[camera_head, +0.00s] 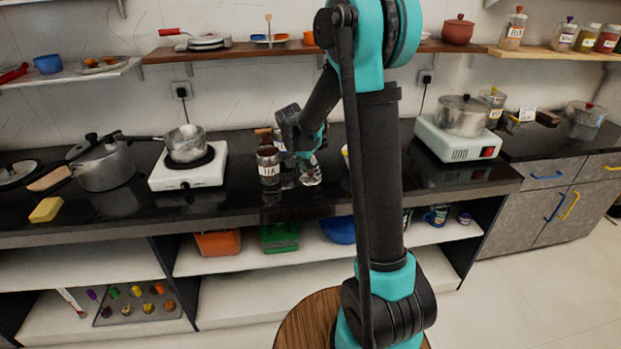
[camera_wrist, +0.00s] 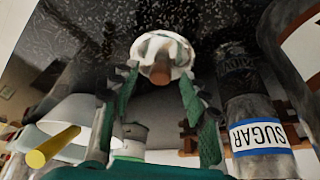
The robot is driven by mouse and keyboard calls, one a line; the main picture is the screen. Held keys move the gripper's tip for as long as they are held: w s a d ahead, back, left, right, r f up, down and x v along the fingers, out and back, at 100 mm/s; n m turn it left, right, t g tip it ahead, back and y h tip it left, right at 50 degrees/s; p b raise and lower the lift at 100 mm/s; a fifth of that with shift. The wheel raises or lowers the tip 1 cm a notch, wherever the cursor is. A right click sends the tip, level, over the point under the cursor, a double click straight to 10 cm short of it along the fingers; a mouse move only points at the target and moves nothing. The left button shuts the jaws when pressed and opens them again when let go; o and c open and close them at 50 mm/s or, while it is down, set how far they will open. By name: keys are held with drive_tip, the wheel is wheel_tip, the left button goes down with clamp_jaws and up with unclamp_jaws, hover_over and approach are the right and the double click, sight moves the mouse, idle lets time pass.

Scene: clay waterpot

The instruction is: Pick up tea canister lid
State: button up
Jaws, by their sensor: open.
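My gripper (camera_head: 308,150) is over the dark counter, just above a group of small glass jars. In the wrist view its two green-padded fingers (camera_wrist: 160,78) are apart. A round whitish lid or jar top (camera_wrist: 150,45) with a brown knob (camera_wrist: 160,72) shows between and just beyond the fingertips. I see no clear grip on it. I cannot read a label on what lies under it, so I cannot confirm it is the tea canister lid. In the head view a labelled jar (camera_head: 268,167) stands left of my gripper and a clear jar (camera_head: 311,174) is below it.
In the wrist view a SUGAR jar (camera_wrist: 262,140) stands close on the right, and a white bowl-like thing (camera_wrist: 80,112) with a yellow handle is on the left. A white burner (camera_head: 190,177) with a pot (camera_head: 186,145) stands left. Counter between burner and jars is narrow.

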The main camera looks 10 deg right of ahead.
drive_tip(key=shift+c, duration=0.2)
clamp_jaws()
drive_tip(key=shift+r, duration=0.1)
